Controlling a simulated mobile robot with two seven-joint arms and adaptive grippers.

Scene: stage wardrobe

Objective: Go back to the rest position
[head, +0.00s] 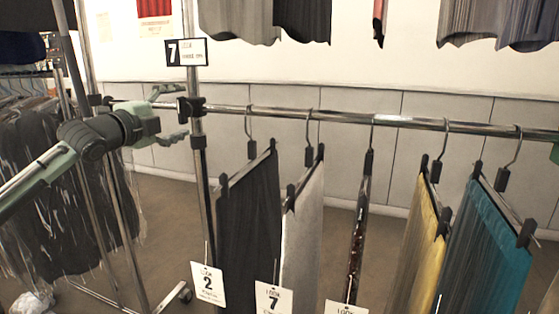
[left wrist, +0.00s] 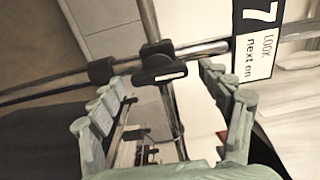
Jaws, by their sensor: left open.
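My left gripper (head: 180,112) reaches in from the left in the head view, with its two green fingers apart. It is beside the upright chrome post (head: 196,90) at the height of the rail. In the left wrist view the open left gripper (left wrist: 163,80) has fingers on either side of a black clamp (left wrist: 160,65) and the post behind it. Nothing is seen gripped, and I cannot tell whether a finger touches the post. My right gripper is not identifiable; only a small green patch shows at the head view's right edge.
A chrome rail (head: 400,121) carries a black garment (head: 250,210), a grey one (head: 302,235), a yellow one (head: 415,240) and a teal one (head: 487,250) on hangers. Dark clothes (head: 45,190) hang at left.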

